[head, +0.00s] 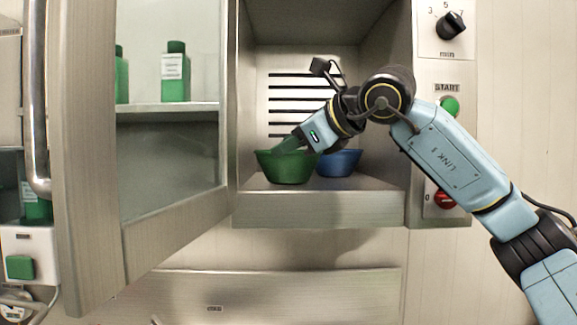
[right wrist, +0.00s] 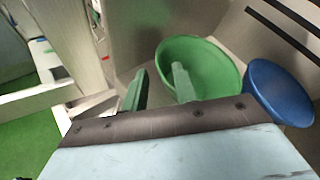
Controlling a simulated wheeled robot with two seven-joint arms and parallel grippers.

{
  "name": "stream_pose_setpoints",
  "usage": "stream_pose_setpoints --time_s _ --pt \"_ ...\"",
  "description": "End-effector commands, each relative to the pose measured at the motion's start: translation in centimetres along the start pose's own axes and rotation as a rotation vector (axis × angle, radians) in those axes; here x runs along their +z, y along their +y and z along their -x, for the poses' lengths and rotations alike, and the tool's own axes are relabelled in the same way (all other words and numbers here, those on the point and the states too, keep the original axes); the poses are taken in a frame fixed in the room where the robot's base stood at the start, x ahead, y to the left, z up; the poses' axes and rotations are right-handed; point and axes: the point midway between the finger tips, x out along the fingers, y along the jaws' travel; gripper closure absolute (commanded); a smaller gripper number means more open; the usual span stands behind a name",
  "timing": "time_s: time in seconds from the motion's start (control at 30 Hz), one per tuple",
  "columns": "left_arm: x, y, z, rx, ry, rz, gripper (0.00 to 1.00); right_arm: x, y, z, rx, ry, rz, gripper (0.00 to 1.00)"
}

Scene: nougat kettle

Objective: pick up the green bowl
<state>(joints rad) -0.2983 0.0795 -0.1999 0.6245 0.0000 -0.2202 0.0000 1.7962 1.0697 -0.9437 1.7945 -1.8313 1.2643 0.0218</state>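The green bowl (head: 287,169) stands upright on the floor of the open metal compartment, near its front left. My right gripper (head: 289,145) reaches down over the bowl from the upper right. In the right wrist view, the two green fingers of the right gripper (right wrist: 158,88) are apart with nothing clamped between them. One finger overlaps the inside of the green bowl (right wrist: 211,62); the other is left of its rim. I cannot tell whether they touch it. My left gripper is not in view.
A blue bowl (head: 340,163) stands close to the right of the green one. The compartment's side walls are near. An open glazed door (head: 170,215) stands at the left, with green bottles (head: 175,75) seen through it. A control panel (head: 446,100) is right.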

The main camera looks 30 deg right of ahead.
Motion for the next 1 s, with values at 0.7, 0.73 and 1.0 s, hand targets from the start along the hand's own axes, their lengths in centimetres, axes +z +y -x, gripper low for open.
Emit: stream_pose_setpoints --time_s 0.7,0.73,1.0 --pt "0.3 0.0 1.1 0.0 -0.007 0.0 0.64 0.0 0.1 -4.3 0.001 0.0 0.0 0.93" --pt "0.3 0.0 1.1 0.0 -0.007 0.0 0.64 0.0 0.1 -4.3 0.001 0.0 0.0 0.97" --pt "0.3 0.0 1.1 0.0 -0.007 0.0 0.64 0.0 0.1 -4.3 0.001 0.001 0.0 1.0"
